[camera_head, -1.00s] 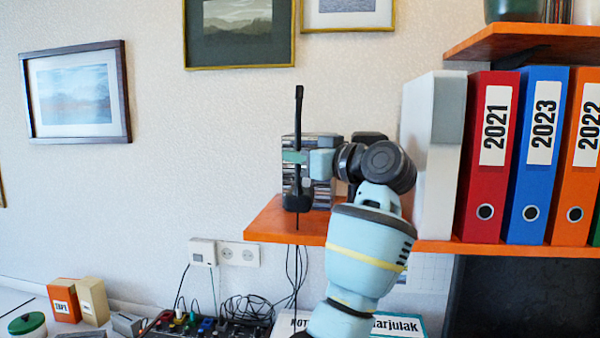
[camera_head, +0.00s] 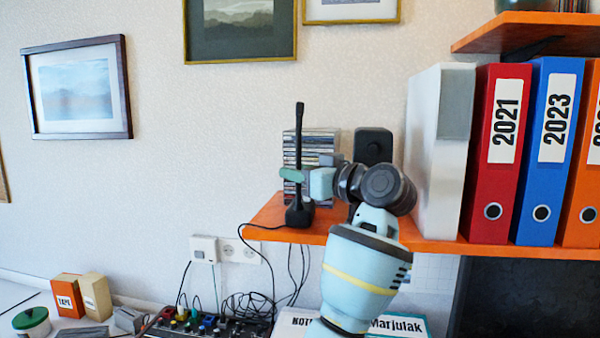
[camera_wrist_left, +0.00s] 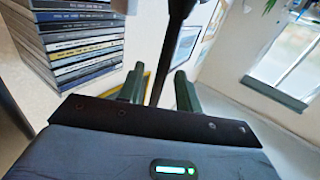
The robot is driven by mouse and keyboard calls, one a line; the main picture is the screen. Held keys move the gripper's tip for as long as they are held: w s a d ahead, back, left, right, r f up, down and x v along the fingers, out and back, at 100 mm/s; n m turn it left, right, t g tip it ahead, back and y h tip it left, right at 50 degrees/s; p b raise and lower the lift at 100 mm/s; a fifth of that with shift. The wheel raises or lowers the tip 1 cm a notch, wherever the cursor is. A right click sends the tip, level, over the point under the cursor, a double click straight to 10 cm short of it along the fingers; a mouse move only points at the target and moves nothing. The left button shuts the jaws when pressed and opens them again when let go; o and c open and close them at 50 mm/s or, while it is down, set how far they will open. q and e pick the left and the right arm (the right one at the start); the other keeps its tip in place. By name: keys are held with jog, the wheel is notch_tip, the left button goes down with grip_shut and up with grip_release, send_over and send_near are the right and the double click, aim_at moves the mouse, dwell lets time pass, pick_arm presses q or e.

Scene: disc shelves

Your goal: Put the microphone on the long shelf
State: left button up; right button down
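The microphone (camera_head: 299,138) is black, with a slim upright stem and a heavy base (camera_head: 299,214). It stands upright on the left end of the long orange shelf (camera_head: 265,222), near the front edge. Its cable runs left from the base and hangs over the edge. My left gripper (camera_head: 292,175) is around the middle of the stem. In the left wrist view the fingers (camera_wrist_left: 160,85) are apart, with the stem (camera_wrist_left: 161,62) between them and a gap on each side. My right gripper is in no view.
A CD stack (camera_head: 318,146) stands just behind the microphone; it also shows in the wrist view (camera_wrist_left: 75,40). A black speaker (camera_head: 373,146), a white box (camera_head: 437,150) and binders (camera_head: 497,155) stand to the right. Cables and a mixer (camera_head: 210,325) lie below.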

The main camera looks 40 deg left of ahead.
pick_arm(q)
jog(key=shift+d+r, duration=0.1)
jog(key=shift+d, duration=0.05)
jog(key=d, duration=1.1)
jog(key=shift+s+d+b, duration=0.35)
jog(key=shift+s, duration=0.1)
